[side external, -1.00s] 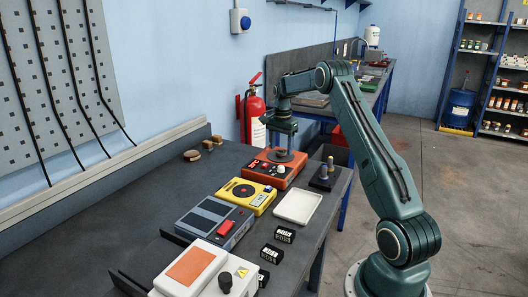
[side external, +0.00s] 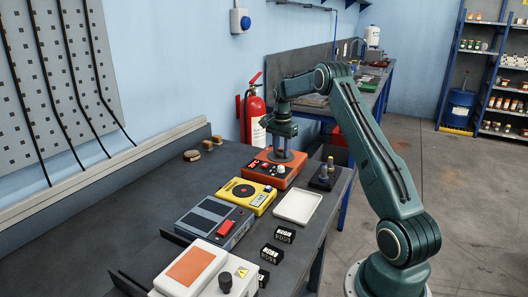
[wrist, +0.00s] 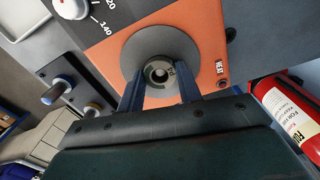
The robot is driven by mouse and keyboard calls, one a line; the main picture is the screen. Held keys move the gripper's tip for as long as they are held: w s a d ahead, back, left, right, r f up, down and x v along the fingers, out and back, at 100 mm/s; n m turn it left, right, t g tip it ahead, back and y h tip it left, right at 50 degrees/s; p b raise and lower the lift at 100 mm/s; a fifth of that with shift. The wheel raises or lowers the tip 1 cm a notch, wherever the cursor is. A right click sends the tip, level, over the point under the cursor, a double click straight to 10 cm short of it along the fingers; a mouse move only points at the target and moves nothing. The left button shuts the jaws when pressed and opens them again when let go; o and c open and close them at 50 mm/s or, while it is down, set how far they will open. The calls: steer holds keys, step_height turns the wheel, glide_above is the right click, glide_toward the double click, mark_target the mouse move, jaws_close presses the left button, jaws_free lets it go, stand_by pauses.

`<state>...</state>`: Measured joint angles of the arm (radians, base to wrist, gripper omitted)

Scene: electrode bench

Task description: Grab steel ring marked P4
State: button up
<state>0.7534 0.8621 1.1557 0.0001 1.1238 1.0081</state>
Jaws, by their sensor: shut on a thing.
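A small grey steel ring (wrist: 158,72) stands on the round dark plate (wrist: 188,48) of an orange heater box (side external: 262,174). Its marking is too small to read surely. My gripper (side external: 282,154) points down over the heater. In the wrist view my two blue fingers (wrist: 159,88) lie on either side of the ring, shut on it. The ring is still at the plate, with no clear gap seen below it. In the side view my fingers hide most of the ring.
A yellow device (side external: 245,196), a grey device (side external: 214,222) and a white tray (side external: 297,207) stand nearby. A stand with pegs (side external: 324,179) is right of the heater. A fire extinguisher (side external: 255,122) is behind the bench. The bench's left part is mostly clear.

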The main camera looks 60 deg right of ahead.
steer(key=shift+r, duration=0.2)
step_height(320, 180, up, 20)
steer(key=shift+f, duration=0.2)
stand_by(0.7)
steer(key=shift+a, duration=0.1)
stand_by(0.6)
